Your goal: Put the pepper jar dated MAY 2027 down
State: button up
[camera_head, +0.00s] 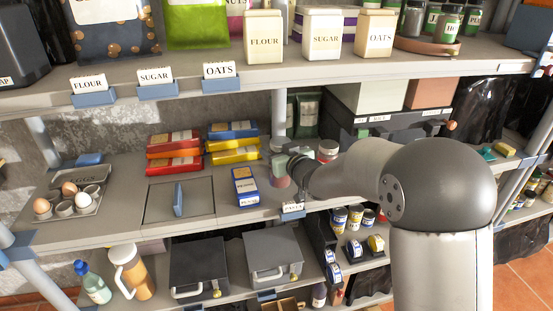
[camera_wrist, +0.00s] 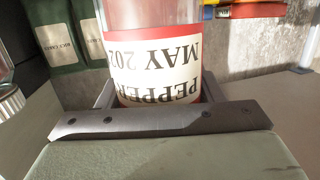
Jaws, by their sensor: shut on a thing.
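My gripper (camera_head: 292,160) is over the right part of the middle shelf (camera_head: 110,218). The wrist view shows my gripper (camera_wrist: 158,98) shut around a clear jar (camera_wrist: 160,60) with red at one end. Its white label appears upside down and reads PEPPER and MAY 202; the last digit is out of sight. In the head view only a reddish part of the held jar (camera_head: 281,182) shows below my gripper. I cannot tell whether the jar touches the shelf.
A blue box (camera_head: 245,187) stands just left of the jar. Red, yellow and blue packets (camera_head: 205,148) lie behind it. Another jar (camera_head: 328,150) stands right of my gripper. A small card (camera_head: 291,209) sits at the front edge. Further left is an egg tray (camera_head: 93,207).

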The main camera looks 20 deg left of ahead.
jog(key=f, duration=0.3)
jog(key=shift+w+a+f, duration=0.15)
jog(key=shift+w+a, duration=0.05)
jog(key=shift+a, duration=0.05)
jog(key=shift+f, duration=0.1)
jog(key=shift+f, duration=0.1)
jog(key=shift+f, duration=0.1)
jog(key=o, duration=1.4)
